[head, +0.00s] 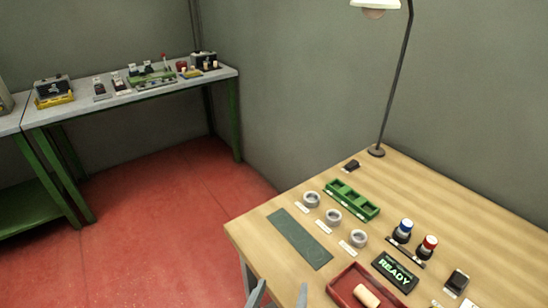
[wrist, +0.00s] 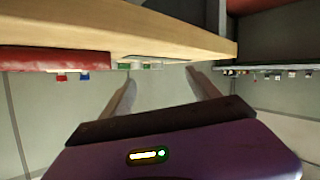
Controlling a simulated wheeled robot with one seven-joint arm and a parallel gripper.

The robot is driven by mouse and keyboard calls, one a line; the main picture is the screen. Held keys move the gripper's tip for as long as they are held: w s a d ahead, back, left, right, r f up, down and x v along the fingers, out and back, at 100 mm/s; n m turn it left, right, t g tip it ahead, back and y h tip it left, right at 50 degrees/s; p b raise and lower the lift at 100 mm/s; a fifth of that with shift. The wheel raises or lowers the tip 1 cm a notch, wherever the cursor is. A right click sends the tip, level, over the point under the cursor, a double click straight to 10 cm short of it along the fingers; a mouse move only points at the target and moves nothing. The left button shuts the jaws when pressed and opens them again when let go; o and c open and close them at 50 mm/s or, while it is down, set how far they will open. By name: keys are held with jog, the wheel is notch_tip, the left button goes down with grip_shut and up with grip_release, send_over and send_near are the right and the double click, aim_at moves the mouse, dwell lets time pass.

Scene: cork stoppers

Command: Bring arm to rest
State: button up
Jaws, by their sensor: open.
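My gripper (head: 279,294) shows at the bottom edge of the head view, beside the near left edge of the wooden table (head: 262,229). Its two grey fingers stand apart with nothing between them. In the wrist view the gripper (wrist: 164,82) also shows open and empty, with the table's edge (wrist: 190,35) across the top of the picture, which looks upside down. The rest of my arm is out of the head view. A cork stopper (head: 367,295) lies in the red tray (head: 337,289), to the right of my gripper.
The table holds a dark green mat (head: 300,239), several tape-like rings (head: 333,217), a green compartment tray (head: 351,199), blue-topped (head: 405,227) and red-topped (head: 429,243) items, and a READY display (head: 395,271). A lamp (head: 376,150) stands behind. Red floor (head: 165,220) is clear toward the far bench (head: 180,84).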

jog(key=s+f+n+y, duration=0.3)
jog(key=s+n+y, duration=0.3)
jog(key=s+y, duration=0.2)
jog(key=s+d+r+m+h, duration=0.2)
jog(key=s+d+r, duration=0.1)
jog(key=s+d, duration=0.6)
jog(key=s+d+r+m+t+h, duration=0.1)
jog(key=s+d+r+m+h, duration=0.1)
jog(key=s+d, duration=0.7)
jog(key=shift+s+d+r+m, duration=0.2)
jog(key=shift+s+r+m, duration=0.45)
jog(key=shift+s, duration=0.45)
